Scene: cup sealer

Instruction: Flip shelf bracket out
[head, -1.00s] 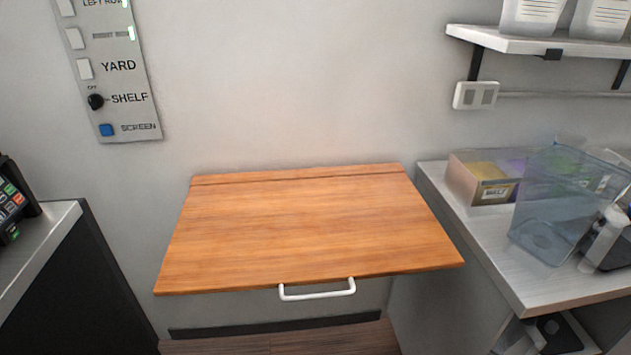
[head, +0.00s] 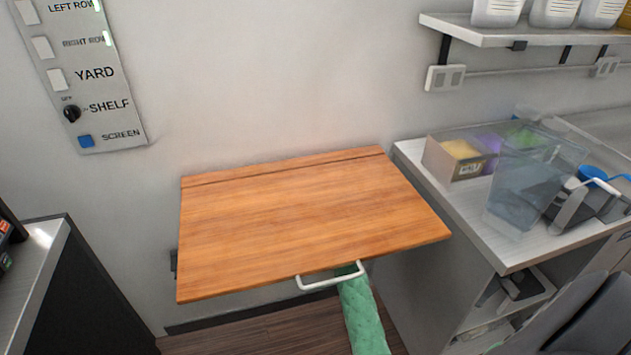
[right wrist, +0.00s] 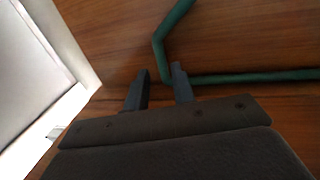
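The wooden flap shelf (head: 300,215) stands out from the wall, raised and roughly level, with a white handle (head: 330,277) on its front edge. The right wrist view shows brown wood grain (right wrist: 90,25) and a bent green bar (right wrist: 250,77), apparently the bracket, lying along it. My right gripper (right wrist: 161,69) has its two dark fingers apart. The bar's bend shows between or just behind the fingertips; contact cannot be told. In the head view the shelf hides the bracket and the right gripper. My left gripper is not in view.
A green quilted shape (head: 363,320) rises from below to the shelf's front edge. The right counter (head: 510,250) holds a clear bin (head: 535,180) and a small box (head: 455,160). A switch panel (head: 75,75) hangs at left. A dark counter (head: 75,300) stands lower left.

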